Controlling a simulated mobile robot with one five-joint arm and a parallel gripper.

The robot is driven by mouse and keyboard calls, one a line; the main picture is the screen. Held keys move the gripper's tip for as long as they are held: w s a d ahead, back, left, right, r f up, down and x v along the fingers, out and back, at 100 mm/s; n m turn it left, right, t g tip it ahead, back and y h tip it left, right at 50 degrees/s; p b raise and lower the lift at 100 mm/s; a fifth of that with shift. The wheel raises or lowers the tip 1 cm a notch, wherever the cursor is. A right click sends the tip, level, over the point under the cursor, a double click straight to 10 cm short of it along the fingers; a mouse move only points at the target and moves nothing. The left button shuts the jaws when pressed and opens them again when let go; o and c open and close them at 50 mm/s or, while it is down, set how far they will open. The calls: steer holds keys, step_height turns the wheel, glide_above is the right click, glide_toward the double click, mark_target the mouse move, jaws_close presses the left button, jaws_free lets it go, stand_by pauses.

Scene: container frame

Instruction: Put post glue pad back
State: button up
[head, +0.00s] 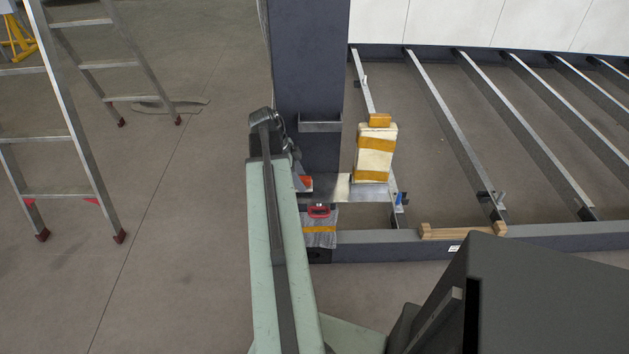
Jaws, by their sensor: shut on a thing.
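My gripper (298,172) is beside the foot of the dark upright post (311,85), partly hidden behind my arm. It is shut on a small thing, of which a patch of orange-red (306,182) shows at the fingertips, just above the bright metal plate. I cannot tell for sure whether this is the post glue pad. A red-rimmed item (319,211) lies apart from the gripper, at the plate's near edge, above a grey wrap with an orange band (319,231).
A cream block with orange bands (375,155) stands on the metal plate (336,187), right of the post. A wooden piece (462,232) lies on the dark front beam (560,231). Metal crossbars run to the right. A ladder (62,130) stands at left, with clear floor between.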

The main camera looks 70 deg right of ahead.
mark_target(309, 177)
steer(key=s, duration=0.1)
steer(key=s+d, duration=0.1)
steer(key=s, duration=0.2)
steer(key=shift+s+d, duration=0.35)
step_height(309, 177, down, 2)
steer(key=shift+w+b, duration=0.1)
steer(key=shift+b, duration=0.9)
steer(key=shift+r, duration=0.2)
steer(key=shift+c, duration=0.5)
steer(key=o, duration=1.3)
steer(key=p+v, duration=0.6)
steer(key=shift+d, duration=0.1)
steer(key=w+a, duration=0.1)
steer(key=w, duration=0.2)
steer(key=w+a, duration=0.2)
steer(key=w, duration=0.2)
steer(key=w+a+b, duration=0.1)
steer(key=w, duration=0.3)
steer(key=shift+a+f, duration=0.25)
steer(key=shift+f, duration=0.15)
